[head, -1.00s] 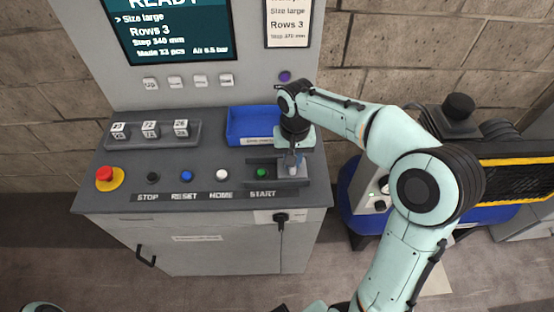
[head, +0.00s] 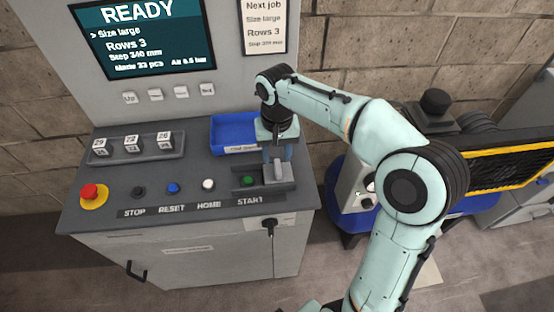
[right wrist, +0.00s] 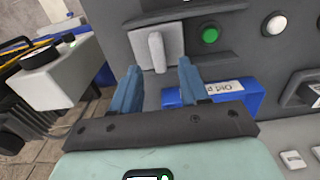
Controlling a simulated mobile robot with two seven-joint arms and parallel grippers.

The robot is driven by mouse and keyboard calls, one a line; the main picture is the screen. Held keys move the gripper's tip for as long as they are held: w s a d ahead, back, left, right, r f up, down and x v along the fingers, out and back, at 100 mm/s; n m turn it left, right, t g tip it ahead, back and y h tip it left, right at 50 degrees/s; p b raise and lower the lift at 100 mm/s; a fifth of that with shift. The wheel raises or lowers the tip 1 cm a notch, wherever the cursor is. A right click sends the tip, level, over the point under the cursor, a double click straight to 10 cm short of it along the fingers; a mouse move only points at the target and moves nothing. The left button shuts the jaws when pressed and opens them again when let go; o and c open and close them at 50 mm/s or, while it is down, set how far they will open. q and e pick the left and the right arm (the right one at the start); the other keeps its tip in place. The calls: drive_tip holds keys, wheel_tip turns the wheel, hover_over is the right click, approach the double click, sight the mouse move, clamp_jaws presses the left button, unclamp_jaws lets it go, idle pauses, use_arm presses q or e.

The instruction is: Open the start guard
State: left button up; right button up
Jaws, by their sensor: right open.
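The start guard (head: 284,182) is a small grey sliding plate with an upright pale handle, at the right end of its dark track on the console. In the right wrist view the guard (right wrist: 174,42) shows at top centre. The green START button (head: 247,181) lies uncovered to the guard's left; it also shows in the right wrist view (right wrist: 210,35). My right gripper (head: 278,158) is open and empty just above the guard. In the right wrist view its blue fingertips (right wrist: 160,68) are spread, with the handle beyond them and apart. My left gripper is out of view.
A blue tray (head: 216,150) stands behind the guard. White, blue and black buttons and a red emergency stop (head: 90,191) line the console to the left. The screen (head: 144,40) reads READY. A blue-based machine (head: 356,222) stands to the right.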

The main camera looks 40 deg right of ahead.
sight(277, 166)
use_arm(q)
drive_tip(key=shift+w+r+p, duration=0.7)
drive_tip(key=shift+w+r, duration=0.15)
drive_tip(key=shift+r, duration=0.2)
use_arm(e)
wheel_tip(277, 166, up, 8)
drive_tip(key=shift+r, duration=0.2)
